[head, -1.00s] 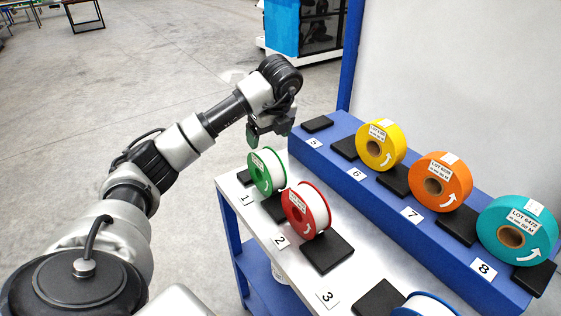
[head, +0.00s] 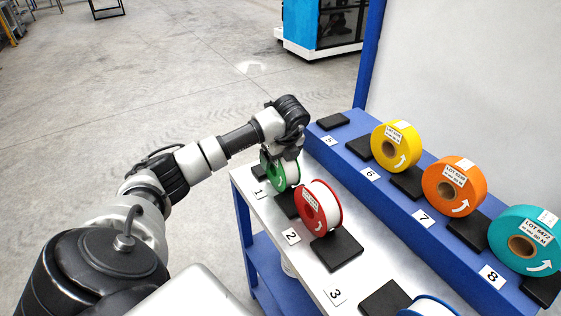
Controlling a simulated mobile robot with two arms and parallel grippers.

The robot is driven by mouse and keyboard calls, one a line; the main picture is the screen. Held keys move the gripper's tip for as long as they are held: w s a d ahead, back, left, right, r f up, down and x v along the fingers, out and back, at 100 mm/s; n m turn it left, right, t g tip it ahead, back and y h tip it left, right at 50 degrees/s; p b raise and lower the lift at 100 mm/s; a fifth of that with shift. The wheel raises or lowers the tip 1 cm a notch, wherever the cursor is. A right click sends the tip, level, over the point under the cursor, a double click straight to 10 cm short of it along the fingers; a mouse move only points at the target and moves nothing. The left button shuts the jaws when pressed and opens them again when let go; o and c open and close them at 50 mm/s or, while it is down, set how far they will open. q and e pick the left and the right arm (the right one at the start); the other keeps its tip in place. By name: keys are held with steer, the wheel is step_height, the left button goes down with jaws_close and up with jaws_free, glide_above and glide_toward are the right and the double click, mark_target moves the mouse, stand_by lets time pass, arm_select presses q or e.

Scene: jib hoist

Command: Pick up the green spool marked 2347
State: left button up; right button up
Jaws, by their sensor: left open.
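The green spool (head: 287,177) has a green flange and white winding. It stands upright on the lower white shelf between the number 1 and 2 labels, just behind the red spool. Its label is too small and too covered to read. My left gripper (head: 283,158) is open at the top of the green spool, pointing down, with its fingers around or just in front of the upper rim; I cannot tell if they touch it. The gripper hides the spool's top. My right gripper is not in view.
A red spool (head: 319,207) stands close in front of the green one. A blue-rimmed spool (head: 428,307) is at the bottom edge. Yellow (head: 397,146), orange (head: 454,186) and teal (head: 525,240) spools stand on the raised blue step (head: 400,203). Floor left of the rack is clear.

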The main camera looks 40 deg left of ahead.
arm_select(q)
steer(key=shift+f, duration=0.15)
steer(key=shift+c, duration=0.3)
steer(key=c, duration=1.2)
steer(key=shift+w, duration=0.1)
steer(key=shift+r, duration=0.2)
